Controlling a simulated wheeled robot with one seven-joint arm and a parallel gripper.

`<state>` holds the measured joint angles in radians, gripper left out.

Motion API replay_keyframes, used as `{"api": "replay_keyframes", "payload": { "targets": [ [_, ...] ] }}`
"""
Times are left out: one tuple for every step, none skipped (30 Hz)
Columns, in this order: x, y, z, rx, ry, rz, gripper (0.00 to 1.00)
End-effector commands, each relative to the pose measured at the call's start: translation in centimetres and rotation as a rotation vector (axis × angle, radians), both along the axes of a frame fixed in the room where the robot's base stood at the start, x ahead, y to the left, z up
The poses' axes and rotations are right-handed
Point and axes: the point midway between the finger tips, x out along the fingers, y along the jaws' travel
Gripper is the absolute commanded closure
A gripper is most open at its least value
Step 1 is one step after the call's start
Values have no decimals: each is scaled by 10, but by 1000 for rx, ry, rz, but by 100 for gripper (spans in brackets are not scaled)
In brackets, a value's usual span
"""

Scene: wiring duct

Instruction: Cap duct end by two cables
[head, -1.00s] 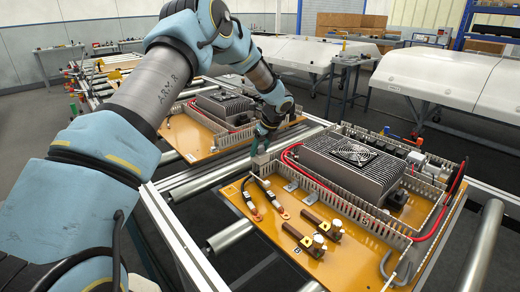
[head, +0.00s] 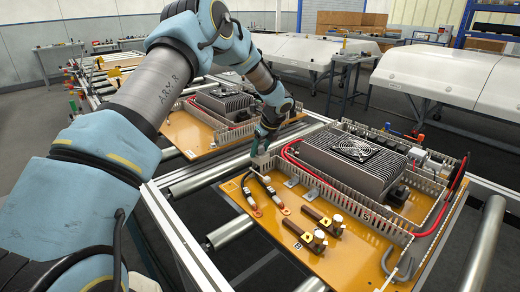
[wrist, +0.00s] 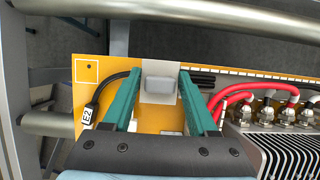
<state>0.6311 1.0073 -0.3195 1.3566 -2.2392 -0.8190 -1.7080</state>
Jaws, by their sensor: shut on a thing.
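The cap also shows below the fingers in the head view (head: 260,161). It is close to the duct end; whether it touches or is seated I cannot tell. Two black cables with copper lugs (head: 247,192) (head: 269,188) lie on the board beside the duct. One carries an "E2" label (wrist: 87,114).
A finned heatsink with a fan (head: 352,160) stands right of the duct. Red cables (wrist: 234,97) run close to the right finger. Two brown fuse-like parts (head: 310,232) sit at the board's front. A second orange board (head: 190,135) lies behind on the roller line.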

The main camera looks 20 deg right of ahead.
Motion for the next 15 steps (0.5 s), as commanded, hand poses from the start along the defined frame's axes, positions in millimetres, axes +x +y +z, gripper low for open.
{"api": "replay_keyframes", "payload": {
  "targets": [
    [0, 0, -2, 0, 0, 0, 93],
    [0, 0, -3, 0, 0, 0, 93],
    [0, 0, -4, 0, 0, 0, 93],
    [0, 0, -4, 0, 0, 0, 93],
    [0, 0, -5, 0, 0, 0, 93],
    [0, 0, -6, 0, 0, 0, 93],
    [0, 0, -7, 0, 0, 0, 93],
    [0, 0, -7, 0, 0, 0, 93],
    [0, 0, -8, 0, 0, 0, 93],
    [0, 0, -9, 0, 0, 0, 93],
    [0, 0, -10, 0, 0, 0, 93],
    [0, 0, -11, 0, 0, 0, 93],
    [0, 0, -11, 0, 0, 0, 93],
    [0, 0, -12, 0, 0, 0, 93],
    [0, 0, -13, 0, 0, 0, 93]
  ]
}}
